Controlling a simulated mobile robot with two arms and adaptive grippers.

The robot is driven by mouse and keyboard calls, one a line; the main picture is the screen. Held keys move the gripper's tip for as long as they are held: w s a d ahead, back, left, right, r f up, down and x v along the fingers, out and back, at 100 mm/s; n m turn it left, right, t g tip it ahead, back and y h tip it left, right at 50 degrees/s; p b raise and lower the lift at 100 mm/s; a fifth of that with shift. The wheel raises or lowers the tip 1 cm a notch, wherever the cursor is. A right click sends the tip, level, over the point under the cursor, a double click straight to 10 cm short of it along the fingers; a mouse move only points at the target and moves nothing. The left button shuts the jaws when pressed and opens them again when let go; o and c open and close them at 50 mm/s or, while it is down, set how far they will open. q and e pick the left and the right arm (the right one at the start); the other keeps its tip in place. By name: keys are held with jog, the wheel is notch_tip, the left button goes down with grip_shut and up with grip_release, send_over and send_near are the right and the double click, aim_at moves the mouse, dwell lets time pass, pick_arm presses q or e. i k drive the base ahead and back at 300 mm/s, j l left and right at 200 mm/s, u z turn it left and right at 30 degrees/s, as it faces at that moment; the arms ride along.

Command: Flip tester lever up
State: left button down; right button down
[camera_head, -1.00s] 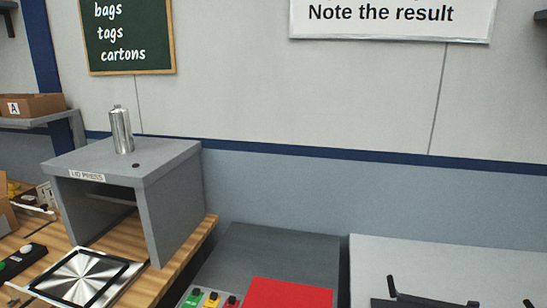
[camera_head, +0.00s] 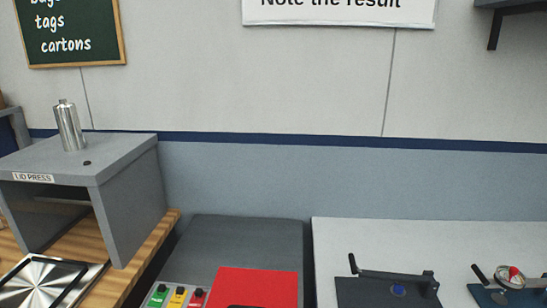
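A short black-tipped lever (camera_head: 479,272) leans to the left beside this gauge. No label shows which device is the tester, and the lower parts of both are cut off by the frame edge. Neither of my grippers is in view.
Both devices stand on a light grey table (camera_head: 440,243). Left of it is a dark grey surface (camera_head: 245,240) with a red panel (camera_head: 258,283) and green, yellow and red switches (camera_head: 178,296). A grey lid press (camera_head: 127,205) stands at left. A wall shelf (camera_head: 510,5) hangs upper right.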

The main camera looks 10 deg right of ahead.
aim_at(402, 279)
jog(key=z, duration=1.5)
jog(key=k+j+u, duration=0.15)
jog(key=u, duration=0.35)
jog(key=k+j+u, duration=0.25)
jog(key=u, duration=0.25)
